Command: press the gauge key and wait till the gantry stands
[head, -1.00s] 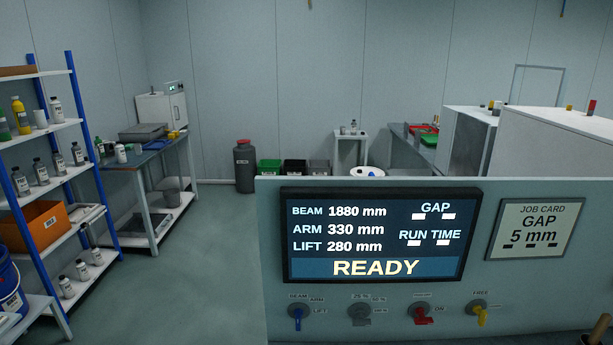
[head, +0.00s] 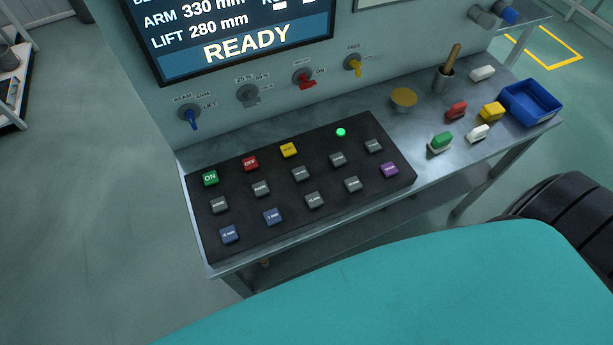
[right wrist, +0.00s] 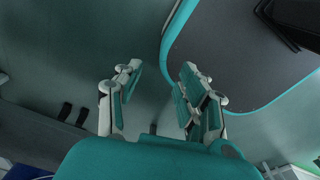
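A black key panel (head: 321,229) lies on the metal desk below the display. It has a green ON key (head: 210,178), a red OFF key (head: 250,163), a yellow key (head: 289,150), several grey keys, two blue keys (head: 272,216) and a purple key (head: 390,170). Most labels are too small to read, so I cannot tell which is the gauge key. A green lamp (head: 341,132) glows on the panel. The display (head: 250,45) reads READY. The gantry cannot be made out. My right gripper (right wrist: 153,88) is open and empty, away from the keys. My left gripper is not in view.
Switches with a blue (head: 191,118), a red (head: 305,80) and a yellow handle (head: 355,66) sit on the upright front.

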